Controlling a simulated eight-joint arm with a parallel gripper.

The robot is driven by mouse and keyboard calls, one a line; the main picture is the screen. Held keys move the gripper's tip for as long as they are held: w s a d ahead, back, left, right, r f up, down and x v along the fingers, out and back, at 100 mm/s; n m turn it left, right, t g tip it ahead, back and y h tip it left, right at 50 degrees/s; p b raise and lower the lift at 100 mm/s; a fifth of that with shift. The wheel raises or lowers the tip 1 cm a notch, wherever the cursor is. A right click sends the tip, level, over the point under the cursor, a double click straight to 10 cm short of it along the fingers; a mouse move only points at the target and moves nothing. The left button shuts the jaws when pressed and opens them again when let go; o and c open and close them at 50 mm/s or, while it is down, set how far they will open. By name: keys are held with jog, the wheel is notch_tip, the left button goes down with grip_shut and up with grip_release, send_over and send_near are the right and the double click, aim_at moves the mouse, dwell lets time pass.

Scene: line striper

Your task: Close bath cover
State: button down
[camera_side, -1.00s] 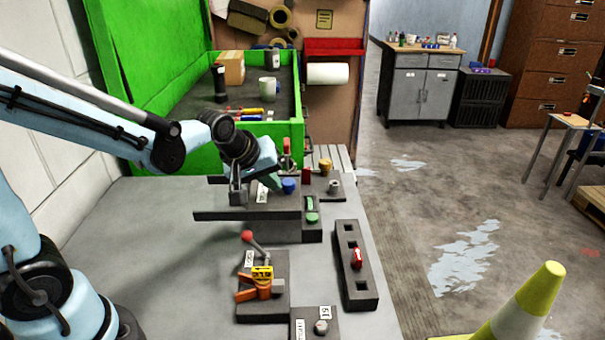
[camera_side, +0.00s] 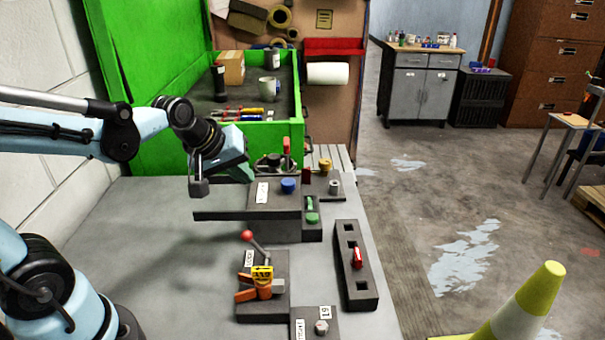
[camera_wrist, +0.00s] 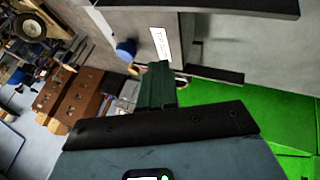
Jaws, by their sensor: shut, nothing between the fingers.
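The green bath (camera_side: 296,131) stands open behind the grey table. Its tall green cover (camera_side: 150,60) is raised, standing upright at the left against the wall. Part of the bright green surface also shows at the right of the wrist view (camera_wrist: 285,115); I cannot tell there whether it is cover or bath. My gripper (camera_side: 249,175) is shut and empty. Its dark green fingers hang above the back of the table, in front of the bath and apart from the cover. The shut fingers also show in the wrist view (camera_wrist: 158,85), near a blue knob (camera_wrist: 126,49).
Inside the bath are a cardboard box (camera_side: 231,68), a white mug (camera_side: 269,87) and several tools. A dark raised panel (camera_side: 246,215) with knobs stands below my gripper. A red-knobbed lever (camera_side: 247,236) stands nearer. The left part of the table is clear.

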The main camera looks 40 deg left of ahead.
jog(key=shift+v, duration=3.1)
jog(key=s+d+f+m, duration=0.3)
jog(key=d+f+m, duration=0.1)
jog(key=m, duration=0.5)
jog(key=shift+d+f+m, duration=0.2)
jog(key=shift+f+m, duration=0.1)
jog(key=shift+f, duration=0.25)
